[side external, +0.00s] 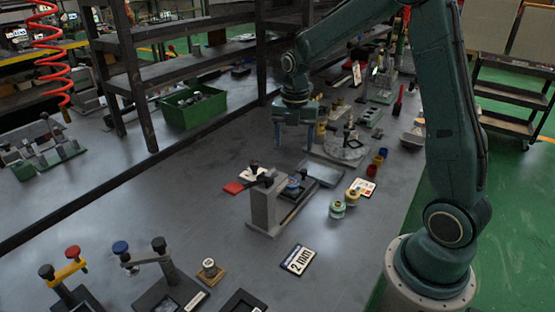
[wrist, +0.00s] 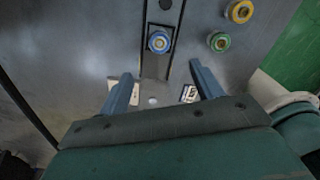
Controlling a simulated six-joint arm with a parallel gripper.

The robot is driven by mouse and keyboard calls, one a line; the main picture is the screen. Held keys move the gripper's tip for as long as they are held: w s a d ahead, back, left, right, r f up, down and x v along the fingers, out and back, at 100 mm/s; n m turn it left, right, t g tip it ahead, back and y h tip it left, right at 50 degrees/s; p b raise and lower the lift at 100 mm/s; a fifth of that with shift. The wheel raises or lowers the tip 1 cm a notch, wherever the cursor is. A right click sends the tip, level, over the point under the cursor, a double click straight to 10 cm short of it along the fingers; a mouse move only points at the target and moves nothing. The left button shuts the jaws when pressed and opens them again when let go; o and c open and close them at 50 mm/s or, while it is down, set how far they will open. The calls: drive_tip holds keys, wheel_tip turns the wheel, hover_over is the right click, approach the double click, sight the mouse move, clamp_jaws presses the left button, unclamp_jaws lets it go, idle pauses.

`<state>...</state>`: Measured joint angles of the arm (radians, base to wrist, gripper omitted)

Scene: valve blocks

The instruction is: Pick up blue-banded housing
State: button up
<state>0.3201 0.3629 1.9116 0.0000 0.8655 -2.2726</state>
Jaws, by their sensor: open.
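The blue-banded housing (wrist: 159,41) is a small round part with a blue ring, seen from above in the wrist view. It sits on a dark narrow bed ahead of my fingertips, roughly centred between them. My gripper (side external: 297,142) is open and empty, above the bench and behind the fixture in the side view. Its two blue-grey fingers also show in the wrist view (wrist: 161,78), apart from the housing.
Green-banded (side external: 337,209) and yellow-banded (side external: 352,198) housings stand right of the fixture. Red cups (side external: 374,165) are beyond them. A "2 mm" card (side external: 298,259) lies in front. A green bin (side external: 193,105) stands beside the dark shelf frame (side external: 140,95). Bench left of the fixture is mostly clear.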

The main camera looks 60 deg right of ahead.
drive_tip(key=shift+f, duration=0.2)
hover_over(292, 181)
drive_tip(key=shift+f, duration=4.2)
drive_tip(key=shift+a+f, duration=0.1)
drive_tip(key=shift+f, duration=2.5)
drive_tip(key=c, duration=1.3)
drive_tip(key=shift+o, duration=0.2)
drive_tip(key=shift+r, duration=0.2)
wheel_tip(292, 181, up, 20)
drive_tip(key=shift+f, duration=0.15)
